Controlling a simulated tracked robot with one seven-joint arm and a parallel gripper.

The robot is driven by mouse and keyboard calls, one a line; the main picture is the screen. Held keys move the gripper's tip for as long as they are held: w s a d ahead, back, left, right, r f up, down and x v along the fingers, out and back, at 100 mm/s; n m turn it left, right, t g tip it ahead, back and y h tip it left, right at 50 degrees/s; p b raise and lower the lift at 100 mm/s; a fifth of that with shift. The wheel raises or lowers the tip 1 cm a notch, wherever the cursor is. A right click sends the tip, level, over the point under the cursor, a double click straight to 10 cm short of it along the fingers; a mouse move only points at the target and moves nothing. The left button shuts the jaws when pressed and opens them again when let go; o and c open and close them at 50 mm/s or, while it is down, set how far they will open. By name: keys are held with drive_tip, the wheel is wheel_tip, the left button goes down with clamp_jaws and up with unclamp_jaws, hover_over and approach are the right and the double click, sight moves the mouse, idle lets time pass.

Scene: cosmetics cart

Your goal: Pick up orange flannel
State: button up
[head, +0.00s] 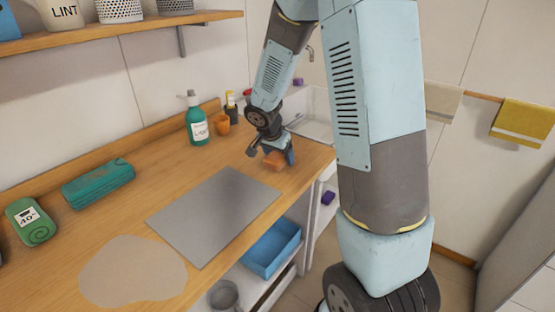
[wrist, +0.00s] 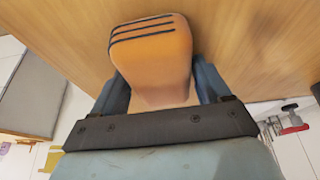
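The orange flannel (head: 273,162) is a small folded block at the right part of the wooden counter, just under my gripper (head: 277,153). In the wrist view the flannel (wrist: 152,50) shows dark stripes across its far end. My gripper's two blue fingers (wrist: 160,85) stand one on each side of it. The flannel hides the fingertips in part, so I cannot tell whether they press on it. I also cannot tell whether it rests on the counter or is slightly above.
A grey mat (head: 213,214) lies in front of the flannel. A green soap bottle (head: 197,124) and an orange cup (head: 222,124) stand behind it. A sink (head: 312,115) is at the right. A blue bin (head: 270,250) sits below.

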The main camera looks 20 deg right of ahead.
drive_tip(key=c, duration=0.6)
drive_tip(key=shift+c, duration=0.2)
drive_tip(key=shift+r, duration=0.25)
wheel_tip(320, 180, up, 3)
drive_tip(key=shift+f, duration=0.1)
drive_tip(key=s+r, duration=0.1)
drive_tip(key=r, duration=0.1)
drive_tip(key=s+r, duration=0.1)
drive_tip(key=s, duration=0.1)
drive_tip(key=s+r, duration=0.1)
drive_tip(key=r, duration=0.1)
drive_tip(key=shift+s+a+r, duration=0.15)
drive_tip(key=shift+a+r, duration=0.15)
drive_tip(key=shift+a, duration=0.05)
drive_tip(key=s+a+r, duration=0.1)
drive_tip(key=s+r, duration=0.3)
drive_tip(key=s, duration=0.5)
drive_tip(key=shift+s+a+r, duration=0.2)
drive_tip(key=shift+s+r, duration=0.1)
